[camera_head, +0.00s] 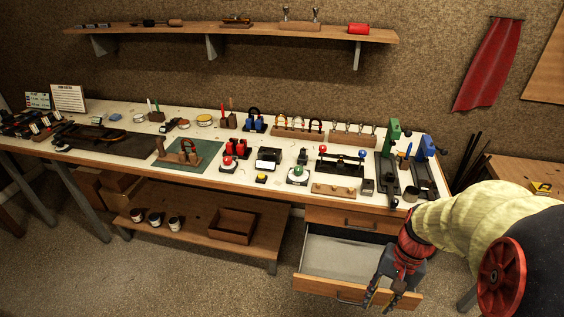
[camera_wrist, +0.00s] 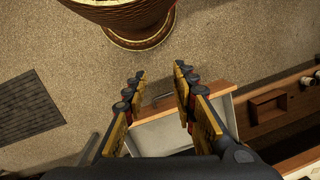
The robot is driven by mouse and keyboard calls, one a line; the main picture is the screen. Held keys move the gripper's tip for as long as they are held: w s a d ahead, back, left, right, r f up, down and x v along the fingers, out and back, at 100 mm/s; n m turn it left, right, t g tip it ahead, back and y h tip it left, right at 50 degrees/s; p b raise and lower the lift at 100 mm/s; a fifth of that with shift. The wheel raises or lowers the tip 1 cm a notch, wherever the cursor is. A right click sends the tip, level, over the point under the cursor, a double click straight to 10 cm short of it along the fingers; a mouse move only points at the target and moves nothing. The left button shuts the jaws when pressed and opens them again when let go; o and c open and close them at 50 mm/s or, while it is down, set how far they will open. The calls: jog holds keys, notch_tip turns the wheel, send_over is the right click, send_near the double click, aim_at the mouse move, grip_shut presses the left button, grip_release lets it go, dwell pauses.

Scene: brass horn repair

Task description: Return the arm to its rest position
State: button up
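My gripper (camera_head: 384,301) hangs at the lower right in the head view, in front of the workbench and close to the open drawer (camera_head: 345,257). In the wrist view my gripper (camera_wrist: 158,83) shows two yellow-and-black fingers spread apart with nothing between them. The drawer (camera_wrist: 166,132) lies beyond and below the fingers there, pulled out, and its visible inside looks empty. My arm reaches in from the right edge of the head view. Part of the drawer front is hidden behind my gripper.
The long workbench (camera_head: 108,152) carries many tools and fixtures, including a green press (camera_head: 388,150) and a blue press (camera_head: 424,160) at its right end. A lower shelf (camera_head: 190,230) holds a wooden box (camera_head: 233,225). A round wooden object (camera_wrist: 125,20) stands at the top of the wrist view. Open floor lies in front.

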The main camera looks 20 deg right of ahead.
jog(key=w+a+r+n+t+h, duration=0.1)
jog(key=w+a+r+n+t, duration=0.1)
jog(key=a+r, duration=0.6)
jog(key=w+a+r+n+t+h, duration=0.1)
jog(key=w+a+r+n+t, duration=0.1)
jog(key=a+r+n+t, duration=0.2)
jog(key=a+r+n, duration=0.3)
jog(key=a+r, duration=0.1)
jog(key=r, duration=0.2)
jog(key=shift+a+r+n, duration=0.2)
jog(key=shift+a+n, duration=0.1)
